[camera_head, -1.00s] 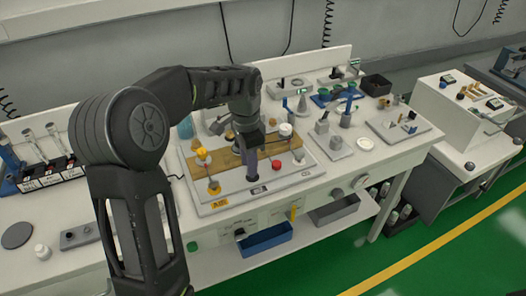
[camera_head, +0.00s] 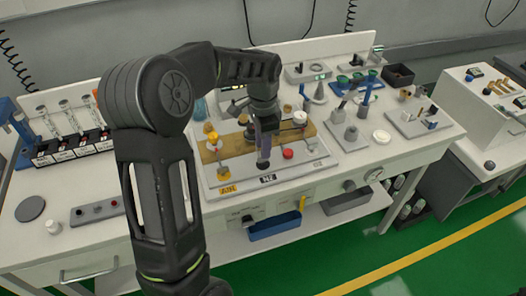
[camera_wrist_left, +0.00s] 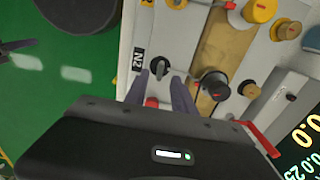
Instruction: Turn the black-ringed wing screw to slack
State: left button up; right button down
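My left gripper (camera_head: 264,160) points down at the front of the gas board (camera_head: 212,189), beside the N2 label (camera_head: 268,178). In the left wrist view its two fingers (camera_wrist_left: 161,77) are apart. A small dark wing screw (camera_wrist_left: 158,67) lies between and just beyond the fingertips, close to the N2 label (camera_wrist_left: 138,60). It looks like the black-ringed one, but its ring is hard to make out. I cannot tell whether the fingers touch it. In the head view the gripper hides this screw.
A red knob (camera_head: 288,153) and a white round knob (camera_head: 299,117) sit right of the gripper. A yellow knob (camera_head: 209,128) is on its left. In the wrist view a black knob (camera_wrist_left: 214,82) stands close beside the fingers. A blue bin (camera_head: 275,225) hangs below the bench edge.

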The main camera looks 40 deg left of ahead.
pick_arm(q)
jog(key=shift+f, duration=1.75)
jog(key=shift+c, duration=0.2)
grip_shut()
